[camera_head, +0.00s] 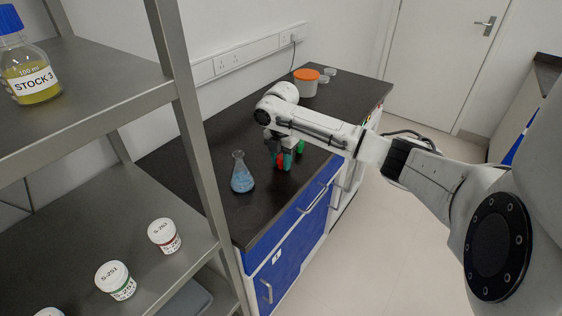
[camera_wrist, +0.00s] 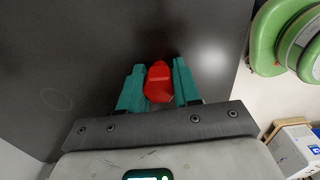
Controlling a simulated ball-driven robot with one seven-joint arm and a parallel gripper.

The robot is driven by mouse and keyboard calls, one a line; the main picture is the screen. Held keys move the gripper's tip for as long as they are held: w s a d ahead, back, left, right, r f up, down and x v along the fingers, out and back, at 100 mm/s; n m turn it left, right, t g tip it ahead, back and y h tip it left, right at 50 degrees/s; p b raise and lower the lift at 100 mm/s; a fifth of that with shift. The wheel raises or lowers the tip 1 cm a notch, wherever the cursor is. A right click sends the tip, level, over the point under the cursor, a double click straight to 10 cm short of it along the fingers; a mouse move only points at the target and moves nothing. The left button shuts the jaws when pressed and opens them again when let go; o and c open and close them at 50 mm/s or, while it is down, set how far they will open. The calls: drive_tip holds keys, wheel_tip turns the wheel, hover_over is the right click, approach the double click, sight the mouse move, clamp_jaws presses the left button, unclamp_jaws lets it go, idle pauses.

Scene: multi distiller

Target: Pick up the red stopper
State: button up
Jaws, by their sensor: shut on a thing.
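The red stopper (camera_wrist: 158,84) is in the wrist view, between the two teal fingers of my gripper (camera_wrist: 159,76). The fingers sit on its left and right sides, and my gripper is shut on it. In the head view a small red patch of the stopper (camera_head: 280,161) shows at the fingers of my gripper (camera_head: 284,164), low over the dark bench. The rest of it is hidden there by the fingers. I cannot tell whether the stopper touches the bench top.
A conical flask with blue liquid (camera_head: 242,178) stands on the bench (camera_head: 215,130) left of my gripper. A white tub with an orange lid (camera_head: 306,82) stands behind. A green object (camera_wrist: 275,40) is close at right. Metal shelves (camera_head: 60,190) with jars fill the left.

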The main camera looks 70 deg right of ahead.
drive_tip(key=shift+c, duration=1.1)
drive_tip(key=shift+r, duration=0.1)
